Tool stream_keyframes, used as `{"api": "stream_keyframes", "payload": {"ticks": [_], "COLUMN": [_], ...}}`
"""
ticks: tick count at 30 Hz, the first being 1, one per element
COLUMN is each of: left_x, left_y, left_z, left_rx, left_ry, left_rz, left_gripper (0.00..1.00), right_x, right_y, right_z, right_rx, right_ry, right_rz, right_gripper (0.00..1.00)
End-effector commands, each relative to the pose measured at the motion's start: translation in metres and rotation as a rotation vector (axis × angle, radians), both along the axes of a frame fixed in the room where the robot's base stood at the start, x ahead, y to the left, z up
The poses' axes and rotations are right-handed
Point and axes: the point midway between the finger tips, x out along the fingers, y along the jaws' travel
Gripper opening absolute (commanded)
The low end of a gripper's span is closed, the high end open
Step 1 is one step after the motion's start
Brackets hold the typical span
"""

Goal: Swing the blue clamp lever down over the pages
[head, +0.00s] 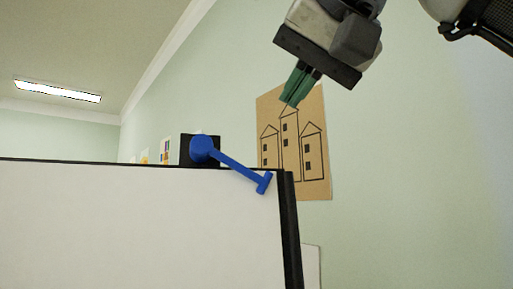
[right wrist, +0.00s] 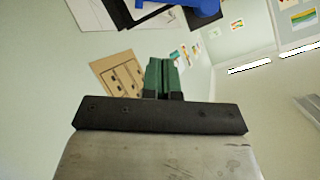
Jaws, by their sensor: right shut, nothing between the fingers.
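The blue clamp lever (head: 235,166) pivots on a round blue hub at the top edge of a board. Its arm slants down to the right and ends in a short crossbar over the upper right corner of the white pages (head: 130,220). Part of the blue clamp (right wrist: 206,7) also shows at the top of the right wrist view. My right gripper (head: 291,100) is above and to the right of the lever, apart from it. Its green fingers are shut and empty; they also show in the right wrist view (right wrist: 161,74). My left gripper is not in view.
The board has a dark frame (head: 291,230) along its top and right side. A brown drawing of towers (head: 318,150) hangs on the pale green wall behind. The space between my right gripper and the lever looks clear.

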Motion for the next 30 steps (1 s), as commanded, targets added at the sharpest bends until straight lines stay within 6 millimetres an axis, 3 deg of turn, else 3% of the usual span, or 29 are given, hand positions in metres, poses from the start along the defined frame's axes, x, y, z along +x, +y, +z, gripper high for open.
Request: {"api": "stream_keyframes", "payload": {"ticks": [9,18,30], "left_x": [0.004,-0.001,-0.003], "left_y": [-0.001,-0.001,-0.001], "left_z": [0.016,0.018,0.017], "left_rx": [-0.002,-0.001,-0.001], "left_ry": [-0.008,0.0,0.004], "left_rz": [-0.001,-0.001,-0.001], "left_gripper": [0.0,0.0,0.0], "right_x": [0.052,0.053,0.053], "right_y": [0.028,0.045,0.046], "right_z": [-0.033,-0.064,-0.067], "right_rx": [-0.002,0.0,0.004], "right_ry": [0.003,0.0,0.001], "right_rz": [0.001,0.0,0.0], "right_gripper": [0.0,0.0,0.0]}}
